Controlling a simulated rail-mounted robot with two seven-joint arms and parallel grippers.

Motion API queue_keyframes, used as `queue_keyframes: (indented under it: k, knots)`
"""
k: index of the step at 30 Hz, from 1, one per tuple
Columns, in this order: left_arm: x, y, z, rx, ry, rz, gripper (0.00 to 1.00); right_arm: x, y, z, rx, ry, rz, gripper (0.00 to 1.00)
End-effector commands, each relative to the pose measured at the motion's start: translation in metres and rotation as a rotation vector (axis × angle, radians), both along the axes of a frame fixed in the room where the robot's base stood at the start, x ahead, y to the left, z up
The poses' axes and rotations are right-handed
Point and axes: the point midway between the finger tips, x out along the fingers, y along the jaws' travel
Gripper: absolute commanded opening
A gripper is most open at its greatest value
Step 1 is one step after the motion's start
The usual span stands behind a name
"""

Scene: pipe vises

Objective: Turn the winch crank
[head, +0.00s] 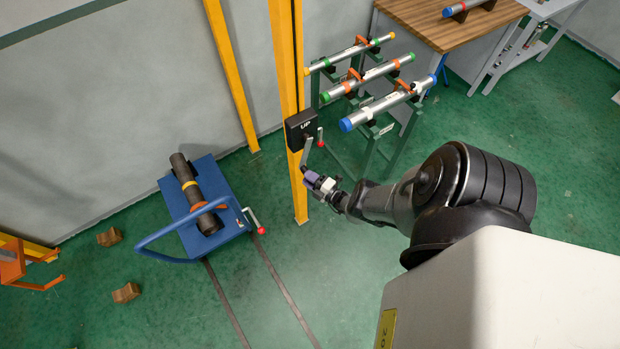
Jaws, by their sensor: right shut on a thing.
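The winch is a black box (300,129) marked "UP", mounted on a yellow upright post (286,60). Its grey crank arm (307,150) hangs down from the box. My right gripper (308,174) reaches in from the right, just below the box, and is shut on the crank's handle at the arm's lower end. The fingers mostly hide the handle. My left gripper is not in view.
A blue cart (207,178) with a dark pipe (195,195) and its own red-knobbed crank (252,219) stands left of the post. A green rack (372,160) with silver pipes (385,102) stands behind right. Wooden blocks (126,293) lie on the floor. Floor before the post is open.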

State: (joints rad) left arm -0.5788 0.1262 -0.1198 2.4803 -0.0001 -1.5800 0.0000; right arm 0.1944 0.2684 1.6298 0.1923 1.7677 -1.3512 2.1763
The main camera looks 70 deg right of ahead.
Motion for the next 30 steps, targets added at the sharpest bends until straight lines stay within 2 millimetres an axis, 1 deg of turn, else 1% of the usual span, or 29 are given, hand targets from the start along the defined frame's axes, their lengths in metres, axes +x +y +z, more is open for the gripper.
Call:
queue_keyframes:
  k: [1,20,21,28,30]
  knots:
    - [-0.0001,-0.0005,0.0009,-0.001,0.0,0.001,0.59,-0.0001,-0.0032,0.0041,-0.002,-0.014,-0.003,0.0]
    - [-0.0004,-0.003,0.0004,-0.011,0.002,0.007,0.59,0.0011,-0.0014,0.0046,0.011,-0.026,-0.004,0.0]
    - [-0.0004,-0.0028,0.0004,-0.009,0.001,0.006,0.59,0.0011,-0.0015,0.0045,0.011,-0.026,-0.004,0.34]
    - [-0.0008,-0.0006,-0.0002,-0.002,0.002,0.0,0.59,0.0012,0.0001,0.0029,0.014,-0.022,-0.003,0.56]
    - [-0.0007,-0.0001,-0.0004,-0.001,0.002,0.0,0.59,0.0012,0.0006,0.0024,0.015,-0.021,-0.003,0.57]
